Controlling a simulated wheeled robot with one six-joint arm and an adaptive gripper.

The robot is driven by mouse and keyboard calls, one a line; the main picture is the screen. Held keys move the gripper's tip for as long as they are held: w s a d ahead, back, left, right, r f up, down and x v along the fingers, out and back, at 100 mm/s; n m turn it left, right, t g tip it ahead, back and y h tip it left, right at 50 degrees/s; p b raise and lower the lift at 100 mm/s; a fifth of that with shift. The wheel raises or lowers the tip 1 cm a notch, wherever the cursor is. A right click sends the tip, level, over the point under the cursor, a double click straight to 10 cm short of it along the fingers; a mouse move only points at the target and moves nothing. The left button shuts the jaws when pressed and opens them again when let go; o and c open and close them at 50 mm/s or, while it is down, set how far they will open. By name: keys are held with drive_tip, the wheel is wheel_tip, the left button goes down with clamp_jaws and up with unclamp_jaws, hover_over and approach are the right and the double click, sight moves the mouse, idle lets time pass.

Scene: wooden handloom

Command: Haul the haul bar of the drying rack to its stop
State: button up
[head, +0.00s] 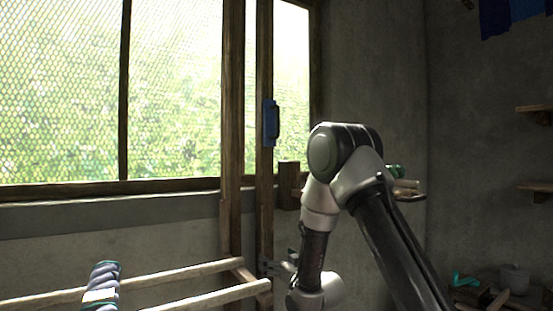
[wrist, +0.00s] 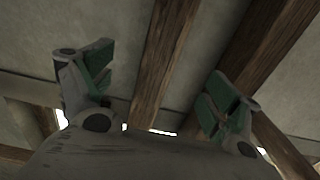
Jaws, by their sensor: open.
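A blue handle-like bar (head: 270,122) sits upright on a narrow wooden post (head: 265,60) in front of the window; it may be the haul bar, but I cannot tell for sure. My gripper (head: 268,265) is low beside the same post, well below the blue bar. In the wrist view my gripper (wrist: 162,82) is open, with its green-padded fingers wide apart and nothing held. A wooden beam (wrist: 165,50) shows between the fingers; I cannot tell whether they touch it. No blue bar shows in the wrist view.
Pale wooden rails (head: 200,268) at the lower left carry a blue-grey yarn skein (head: 103,282). A thicker wooden post (head: 232,110) stands left of the narrow one. A small shelf (head: 408,196) is behind my arm. A cluttered surface (head: 515,295) is at the lower right.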

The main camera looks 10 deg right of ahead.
sight(279, 121)
wheel_tip(279, 121, up, 45)
drive_tip(key=shift+r, duration=0.1)
clamp_jaws()
idle(0.5)
